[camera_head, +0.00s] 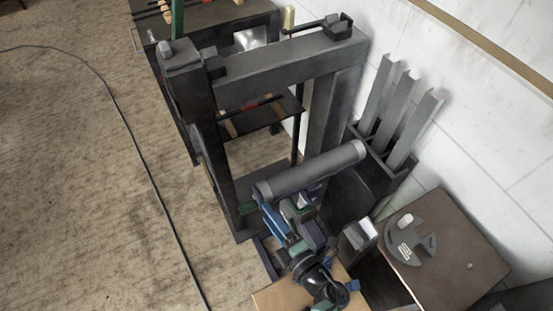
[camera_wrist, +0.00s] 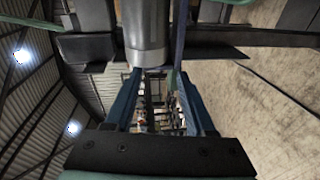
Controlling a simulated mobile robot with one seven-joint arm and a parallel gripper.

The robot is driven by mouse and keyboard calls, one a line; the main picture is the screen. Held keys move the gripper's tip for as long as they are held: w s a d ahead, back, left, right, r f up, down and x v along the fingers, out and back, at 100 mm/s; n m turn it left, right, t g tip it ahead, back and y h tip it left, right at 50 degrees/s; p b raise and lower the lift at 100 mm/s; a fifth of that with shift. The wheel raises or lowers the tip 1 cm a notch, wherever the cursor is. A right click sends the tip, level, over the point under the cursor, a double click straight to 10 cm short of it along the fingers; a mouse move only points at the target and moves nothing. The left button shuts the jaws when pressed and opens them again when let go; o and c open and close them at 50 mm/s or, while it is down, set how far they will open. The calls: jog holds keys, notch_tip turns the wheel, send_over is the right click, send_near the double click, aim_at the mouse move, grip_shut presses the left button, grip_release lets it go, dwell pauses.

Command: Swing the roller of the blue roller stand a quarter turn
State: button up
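The roller (camera_head: 312,172) is a grey cylinder lying slantwise, with its right end higher in the picture. It sits on top of the blue roller stand (camera_head: 268,218), whose lower part is partly hidden by my arm. My gripper (camera_head: 297,208) is just below the roller, close against the stand. In the wrist view the roller's metal end (camera_wrist: 146,55) shows just beyond my gripper (camera_wrist: 162,76). Its two blue fingers are apart. I see no clear grip on the roller, and cannot tell whether a finger touches it.
A dark steel frame (camera_head: 285,62) stands behind the roller. A rack with upright grey channels (camera_head: 410,130) and a brown table (camera_head: 455,262) stand to the right by the white wall. A cable (camera_head: 135,140) crosses the open floor at left.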

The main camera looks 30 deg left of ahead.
jog(key=v, duration=0.2)
jog(key=shift+s+d+f, duration=0.1)
jog(key=shift+d+f, duration=0.1)
jog(key=shift+d, duration=0.05)
jog(key=shift+s, duration=0.15)
dwell(0.7)
